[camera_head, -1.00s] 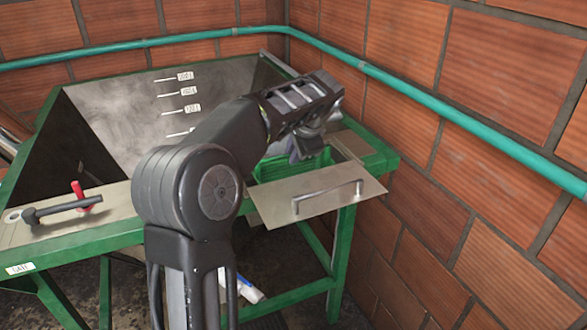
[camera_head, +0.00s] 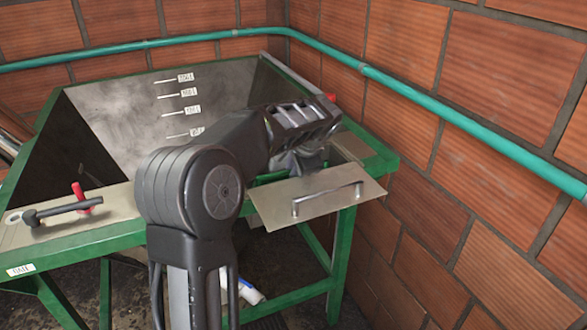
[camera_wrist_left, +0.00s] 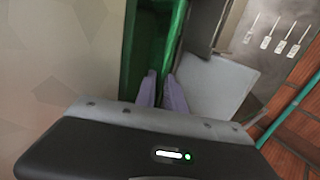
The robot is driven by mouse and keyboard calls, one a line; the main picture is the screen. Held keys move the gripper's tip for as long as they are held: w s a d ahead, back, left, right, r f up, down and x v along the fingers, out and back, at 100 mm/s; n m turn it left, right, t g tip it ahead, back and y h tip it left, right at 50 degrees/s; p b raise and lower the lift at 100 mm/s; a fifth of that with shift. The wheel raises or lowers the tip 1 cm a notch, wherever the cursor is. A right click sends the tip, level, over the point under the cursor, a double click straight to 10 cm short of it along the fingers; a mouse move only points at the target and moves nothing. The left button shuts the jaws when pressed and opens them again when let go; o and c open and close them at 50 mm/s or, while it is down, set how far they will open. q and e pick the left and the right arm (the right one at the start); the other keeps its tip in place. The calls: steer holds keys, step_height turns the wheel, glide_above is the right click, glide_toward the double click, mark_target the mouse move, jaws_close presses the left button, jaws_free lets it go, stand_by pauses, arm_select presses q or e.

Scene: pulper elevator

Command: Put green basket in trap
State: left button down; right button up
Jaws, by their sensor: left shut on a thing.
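The green basket (camera_wrist_left: 152,45) shows in the wrist view as a long green box with its wall running up to my fingers. In the head view it is mostly hidden behind my left gripper (camera_head: 303,165). In the wrist view the two pale purple fingers of my left gripper (camera_wrist_left: 162,88) are close together, shut on the basket's near wall. The trap is the opening at the table's right end, behind the metal flap (camera_head: 330,207) with its bar handle, which stands open and sloping. The basket is at this opening; how deep it sits is hidden. My right gripper is out of view.
The green-framed hopper (camera_head: 130,110) with level marks stands left of the trap. A teal pipe (camera_head: 450,112) runs along the brick wall close on the right. A white bottle (camera_head: 249,290) lies below.

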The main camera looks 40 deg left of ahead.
arm_select(q)
steer(key=shift+f, duration=0.2)
steer(key=c, duration=1.7)
jaws_free()
steer(key=shift+r, duration=0.1)
steer(key=shift+r, duration=0.1)
steer(key=b+v, duration=0.1)
steer(key=v, duration=1.1)
